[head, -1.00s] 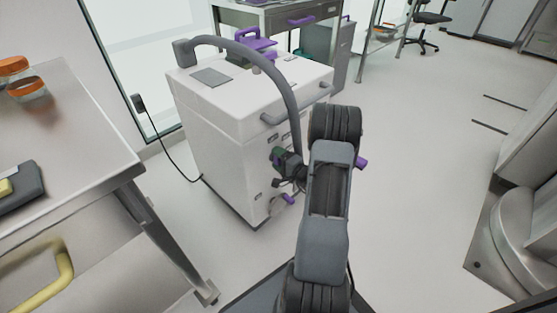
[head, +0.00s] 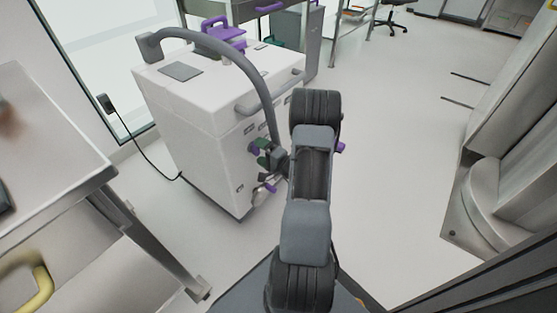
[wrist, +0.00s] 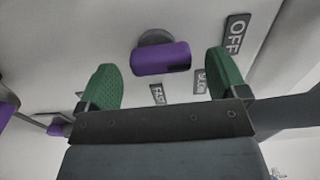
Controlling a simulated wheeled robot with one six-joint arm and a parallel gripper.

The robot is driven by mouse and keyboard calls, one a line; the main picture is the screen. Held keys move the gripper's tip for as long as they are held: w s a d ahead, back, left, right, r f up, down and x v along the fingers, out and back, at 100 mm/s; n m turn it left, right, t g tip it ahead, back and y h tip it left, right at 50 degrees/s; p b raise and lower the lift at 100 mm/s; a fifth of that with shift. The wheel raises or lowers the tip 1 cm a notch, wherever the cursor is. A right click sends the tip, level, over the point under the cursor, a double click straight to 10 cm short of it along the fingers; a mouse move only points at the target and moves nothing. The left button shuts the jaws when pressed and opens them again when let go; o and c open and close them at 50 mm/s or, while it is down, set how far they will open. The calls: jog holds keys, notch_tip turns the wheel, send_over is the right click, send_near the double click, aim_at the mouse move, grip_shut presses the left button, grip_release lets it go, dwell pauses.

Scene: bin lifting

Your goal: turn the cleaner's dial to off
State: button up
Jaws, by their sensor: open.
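The cleaner (head: 190,125) is a white cabinet with a grey hose arching over it, left of my arm in the head view. Its purple dial (wrist: 160,58) shows in the wrist view as a bar on a round grey base, lying roughly level in the picture. An OFF label (wrist: 235,36) is at its upper right; SLOW (wrist: 200,82) and FAST (wrist: 157,95) labels lie below. My gripper (wrist: 163,78) is open, its green fingers left and right of the dial with clear gaps. In the head view my gripper (head: 264,150) is at the cleaner's front, partly hidden by my arm.
A bench (head: 60,150) with a yellow handle stands at the left. A black cable runs from the cleaner to a wall socket (head: 106,103). Another purple part (wrist: 8,103) is at the wrist view's left edge. Floor at the right (head: 400,150) is clear.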

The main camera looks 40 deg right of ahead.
jog(key=s+d+p, duration=0.2)
jog(key=s, duration=0.9)
